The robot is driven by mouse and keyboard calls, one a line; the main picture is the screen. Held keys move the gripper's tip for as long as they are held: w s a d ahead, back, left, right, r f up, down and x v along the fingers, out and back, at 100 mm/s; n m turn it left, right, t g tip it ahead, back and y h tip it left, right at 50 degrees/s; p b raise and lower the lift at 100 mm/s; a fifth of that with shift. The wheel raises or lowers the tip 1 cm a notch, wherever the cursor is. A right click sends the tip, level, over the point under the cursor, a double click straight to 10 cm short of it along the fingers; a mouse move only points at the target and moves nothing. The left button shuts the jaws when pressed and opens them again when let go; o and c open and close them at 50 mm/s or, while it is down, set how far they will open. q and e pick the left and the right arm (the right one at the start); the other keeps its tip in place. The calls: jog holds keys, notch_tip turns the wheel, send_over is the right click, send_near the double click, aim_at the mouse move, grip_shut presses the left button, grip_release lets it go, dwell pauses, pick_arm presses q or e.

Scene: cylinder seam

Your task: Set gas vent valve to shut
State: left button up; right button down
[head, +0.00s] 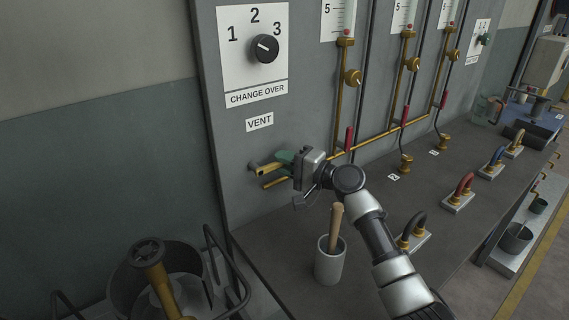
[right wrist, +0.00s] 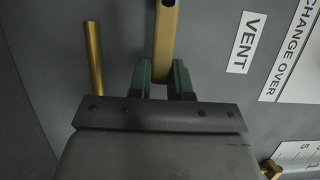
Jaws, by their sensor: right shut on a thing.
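The gas vent valve (head: 264,169) is on the grey panel under the VENT label (head: 260,122). My right gripper (head: 284,158) is at it, with green fingers on either side of its brass-yellow handle (right wrist: 166,40), shut on it. The handle runs up the middle of that view, away from the fingers. A brass pipe (right wrist: 93,55) lies beside it to the left, apart from the fingers. My left gripper is not in view.
A change-over knob (head: 264,48) is above the valve. Flow meters with brass valves (head: 352,77) are to the right. A pale beaker (head: 330,262) holding a wooden-handled tool stands on the bench below my right arm.

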dwell(0.3)
jog(key=c, duration=1)
grip_release()
jog(key=shift+f, duration=0.1)
jog(key=shift+c, duration=0.2)
notch_tip(320, 180, up, 4)
jog(key=shift+r, duration=0.25)
jog(key=s+d+r+b, duration=0.1)
jog(key=s+d+r, duration=0.5)
jog(key=d, duration=0.3)
jog(key=shift+s+d+r, duration=0.15)
jog(key=shift+d+r, duration=0.15)
jog(key=shift+d, duration=0.1)
